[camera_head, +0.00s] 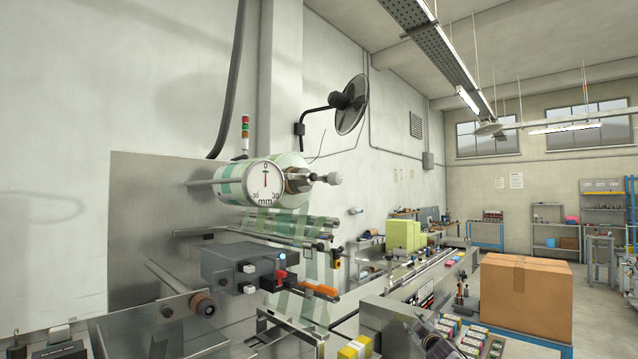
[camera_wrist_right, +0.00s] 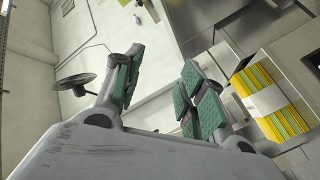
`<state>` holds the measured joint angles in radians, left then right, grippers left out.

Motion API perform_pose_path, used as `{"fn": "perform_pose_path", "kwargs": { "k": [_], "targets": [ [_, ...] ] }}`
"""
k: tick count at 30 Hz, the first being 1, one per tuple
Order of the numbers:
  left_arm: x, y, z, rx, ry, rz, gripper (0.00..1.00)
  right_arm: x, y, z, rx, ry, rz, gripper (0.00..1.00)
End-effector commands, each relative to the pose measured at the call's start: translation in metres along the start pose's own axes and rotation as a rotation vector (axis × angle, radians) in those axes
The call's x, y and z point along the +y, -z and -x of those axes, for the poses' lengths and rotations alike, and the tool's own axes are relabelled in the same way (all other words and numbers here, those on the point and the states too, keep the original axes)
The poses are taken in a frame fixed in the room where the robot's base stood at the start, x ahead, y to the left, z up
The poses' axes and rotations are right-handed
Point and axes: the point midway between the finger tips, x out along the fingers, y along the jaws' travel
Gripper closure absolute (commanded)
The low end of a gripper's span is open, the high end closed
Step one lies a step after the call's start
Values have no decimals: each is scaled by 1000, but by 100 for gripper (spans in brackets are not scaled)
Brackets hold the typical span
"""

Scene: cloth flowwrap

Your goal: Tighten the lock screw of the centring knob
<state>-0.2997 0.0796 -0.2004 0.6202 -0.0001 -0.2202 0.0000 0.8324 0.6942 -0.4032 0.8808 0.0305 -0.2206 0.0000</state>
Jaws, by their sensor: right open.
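In the head view, a film reel (camera_head: 290,162) with green and white bands sits on a shaft by the wall. A round white dial (camera_head: 264,184) marked in mm stands in front of it, its red needle near 0. To the dial's right is what looks like the centring knob (camera_head: 299,181), with a small grey screw head (camera_head: 334,178) sticking out to its right. My right gripper, with green pads, is open and empty in the right wrist view (camera_wrist_right: 162,65). In the head view it seems to show low at the bottom edge (camera_head: 438,334), well below the knob. My left gripper is not in view.
A grey control box (camera_head: 236,265) and rollers stand below the reel. A cardboard box (camera_head: 526,294) is at the right, and yellow-green stacks (camera_head: 403,235) stand behind the conveyor. A wall fan (camera_head: 351,104) hangs above. The space right of the knob looks free.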

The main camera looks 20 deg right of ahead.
Motion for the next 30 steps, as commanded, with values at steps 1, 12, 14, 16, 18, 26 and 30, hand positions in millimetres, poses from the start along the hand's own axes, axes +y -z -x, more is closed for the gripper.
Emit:
{"fn": "perform_pose_path", "kwargs": {
  "k": [1, 12, 14, 16, 18, 26, 30],
  "targets": [
    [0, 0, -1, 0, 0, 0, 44, 26, 23, 0, 33, -27, 7, 60],
    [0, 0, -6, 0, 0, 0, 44, 184, 179, 43, 252, -190, 64, 60],
    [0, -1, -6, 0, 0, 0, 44, 207, 203, 57, 287, -215, 78, 60],
    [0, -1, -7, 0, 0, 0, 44, 232, 231, 74, 328, -244, 99, 60],
    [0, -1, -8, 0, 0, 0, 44, 255, 258, 94, 368, -271, 123, 60],
    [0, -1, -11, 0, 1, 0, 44, 314, 349, 180, 506, -364, 261, 60],
    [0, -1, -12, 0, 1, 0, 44, 321, 384, 224, 562, -396, 357, 60]
  ]
}}
